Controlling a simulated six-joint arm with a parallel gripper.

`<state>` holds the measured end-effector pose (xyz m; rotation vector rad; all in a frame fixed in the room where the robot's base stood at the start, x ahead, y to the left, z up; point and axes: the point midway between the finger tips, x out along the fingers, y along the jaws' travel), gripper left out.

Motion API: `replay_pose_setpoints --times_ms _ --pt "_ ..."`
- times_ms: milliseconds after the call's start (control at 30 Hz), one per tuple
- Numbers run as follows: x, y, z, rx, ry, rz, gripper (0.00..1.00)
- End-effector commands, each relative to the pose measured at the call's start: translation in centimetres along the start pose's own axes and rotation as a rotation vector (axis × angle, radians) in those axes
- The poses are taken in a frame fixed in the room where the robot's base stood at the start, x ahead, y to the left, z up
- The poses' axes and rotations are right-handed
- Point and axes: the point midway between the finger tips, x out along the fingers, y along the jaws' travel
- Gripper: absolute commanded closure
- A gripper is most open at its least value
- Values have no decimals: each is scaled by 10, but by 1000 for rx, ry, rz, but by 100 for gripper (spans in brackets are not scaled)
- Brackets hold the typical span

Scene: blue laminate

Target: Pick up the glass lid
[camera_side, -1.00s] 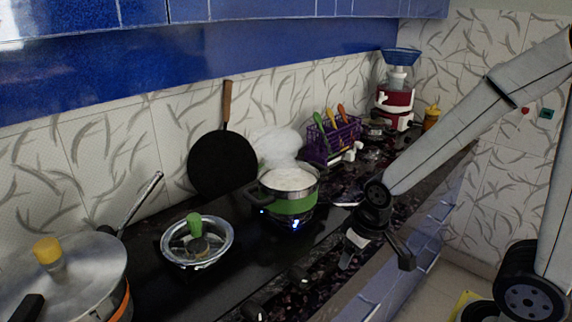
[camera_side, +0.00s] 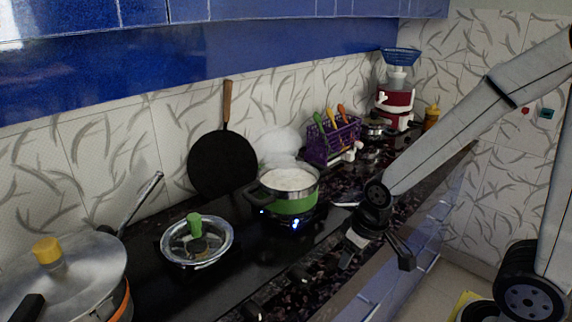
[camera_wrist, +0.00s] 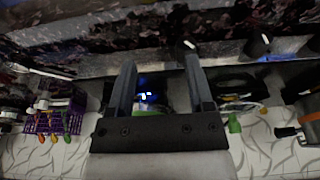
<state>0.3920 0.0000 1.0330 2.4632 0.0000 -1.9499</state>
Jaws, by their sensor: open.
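The glass lid (camera_side: 217,253) is round with a metal rim and a green knob (camera_side: 194,221). It lies on a dark burner area on the counter, left of the green pot in the side view. In the wrist view, its green knob (camera_wrist: 233,124) shows to the right of my gripper, with the lid only partly visible. My gripper (camera_side: 376,258) is open and empty over the front edge of the counter, to the right of the lid and clear of it. Its two fingers stand apart in the wrist view (camera_wrist: 159,72).
A large pan with a yellow-knobbed lid (camera_side: 85,272) is at left. A black pan (camera_side: 222,165) leans on the wall. A purple rack (camera_side: 335,143) stands behind.

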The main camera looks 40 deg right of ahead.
Motion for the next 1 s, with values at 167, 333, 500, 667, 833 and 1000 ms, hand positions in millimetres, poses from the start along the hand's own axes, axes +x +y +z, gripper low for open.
replay_pose_setpoints --times_ms 167,333,500,667,833,1000 --pt "0 0 0 0 0 0 33" --pt "0 0 0 0 0 0 11" --pt "0 0 0 0 0 0 11" --pt "0 -1 -4 -11 -1 -1 11" --pt "-1 -4 -22 -66 -9 -3 11" --pt "-2 -12 -58 -176 -25 -9 11"
